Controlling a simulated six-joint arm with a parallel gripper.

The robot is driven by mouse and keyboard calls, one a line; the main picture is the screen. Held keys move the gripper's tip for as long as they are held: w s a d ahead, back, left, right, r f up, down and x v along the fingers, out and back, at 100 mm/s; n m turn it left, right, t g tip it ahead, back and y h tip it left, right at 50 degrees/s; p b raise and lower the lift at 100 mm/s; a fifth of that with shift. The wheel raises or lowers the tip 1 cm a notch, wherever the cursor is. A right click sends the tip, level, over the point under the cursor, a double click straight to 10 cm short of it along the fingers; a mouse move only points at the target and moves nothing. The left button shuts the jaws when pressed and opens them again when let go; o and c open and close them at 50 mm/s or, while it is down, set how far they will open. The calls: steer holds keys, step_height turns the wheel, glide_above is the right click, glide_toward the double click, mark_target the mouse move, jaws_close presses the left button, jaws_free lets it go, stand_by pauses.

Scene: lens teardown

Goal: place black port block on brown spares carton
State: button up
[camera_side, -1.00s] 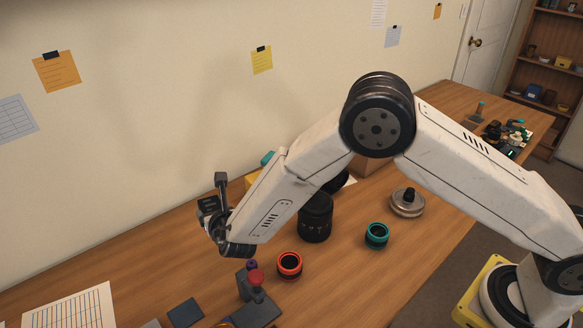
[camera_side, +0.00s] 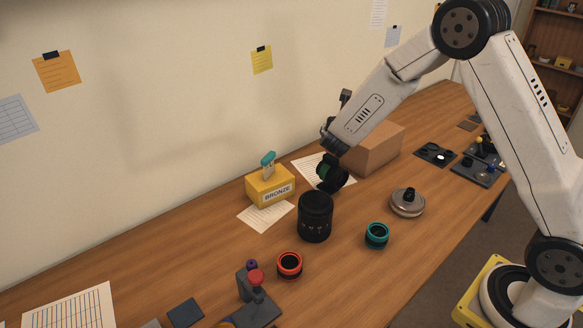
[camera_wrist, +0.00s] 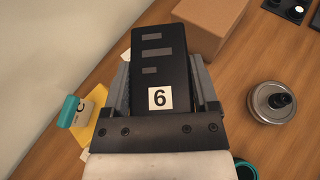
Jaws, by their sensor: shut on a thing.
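My gripper (camera_wrist: 163,78) is shut on the black port block (camera_wrist: 160,55), which has grey bars and a white label with a 6. One finger lies along each side of the block. The brown spares carton (camera_wrist: 212,22) is a closed box just beyond the block in the wrist view. In the side view the carton (camera_side: 378,150) stands towards the back of the bench, and my gripper (camera_side: 331,172) is in the air near its left end. The held block is hard to tell from the dark gripper there.
A yellow BRONZE box (camera_side: 270,187) with a teal-handled tool stands at left. A black lens barrel (camera_side: 315,217) stands in front of my gripper. A metal disc with a black knob (camera_side: 407,202), a teal ring (camera_side: 377,235) and a red ring (camera_side: 289,264) sit nearby.

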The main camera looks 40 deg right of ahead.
steer(key=s+d+r+m+g+h, duration=0.1)
steer(key=s+d+g, duration=0.1)
steer(key=s+d, duration=0.3)
steer(key=s+d+r+m+g+h, duration=0.1)
steer(key=s+d+r+m+g, duration=0.1)
steer(key=s+d, duration=0.3)
steer(key=d, duration=0.4)
steer(key=shift+d+r+m, duration=0.15)
steer(key=shift+r+m, duration=0.15)
steer(key=shift+w, duration=0.15)
glide_above(371, 145)
steer(key=f, duration=0.8)
steer(key=shift+w+d+f, duration=0.1)
steer(key=shift+w+d, duration=0.05)
steer(key=shift+d, duration=0.1)
steer(key=shift+w+d+f, duration=0.25)
steer(key=shift+w+f, duration=0.25)
steer(key=shift+f, duration=0.1)
